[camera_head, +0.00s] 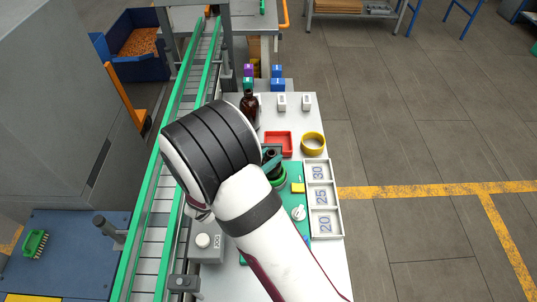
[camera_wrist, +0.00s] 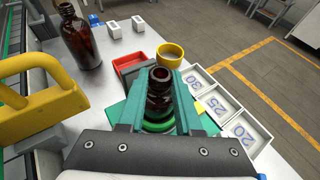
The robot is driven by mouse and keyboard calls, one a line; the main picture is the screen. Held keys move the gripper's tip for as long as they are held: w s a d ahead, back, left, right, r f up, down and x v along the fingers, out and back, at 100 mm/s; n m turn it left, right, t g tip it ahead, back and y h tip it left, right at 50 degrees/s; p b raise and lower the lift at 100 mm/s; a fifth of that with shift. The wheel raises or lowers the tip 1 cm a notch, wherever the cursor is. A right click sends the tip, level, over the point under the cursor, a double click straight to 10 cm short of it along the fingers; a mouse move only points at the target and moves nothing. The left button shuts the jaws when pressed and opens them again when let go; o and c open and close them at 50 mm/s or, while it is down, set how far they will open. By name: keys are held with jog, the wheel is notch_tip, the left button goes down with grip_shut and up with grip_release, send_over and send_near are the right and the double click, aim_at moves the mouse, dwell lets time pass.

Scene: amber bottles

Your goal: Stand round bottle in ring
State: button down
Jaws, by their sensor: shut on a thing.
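My gripper (camera_wrist: 159,104) is shut on a small round amber bottle (camera_wrist: 160,82), its teal fingers on either side of it. The bottle is upright, open mouth up. In the head view its dark top (camera_head: 271,155) shows just beyond my wrist.
A taller amber bottle (camera_wrist: 79,38) stands at the back left. A yellow ring (camera_head: 313,150), a red tray (camera_head: 279,152) and a white numbered tray (camera_head: 333,211) lie around the mat. A yellow handle-shaped thing (camera_wrist: 38,108) is close at left. The conveyor (camera_head: 154,240) runs along the left.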

jog(key=shift+f, duration=0.55)
jog(key=shift+f, duration=0.15)
jog(key=c, duration=0.6)
grip_release()
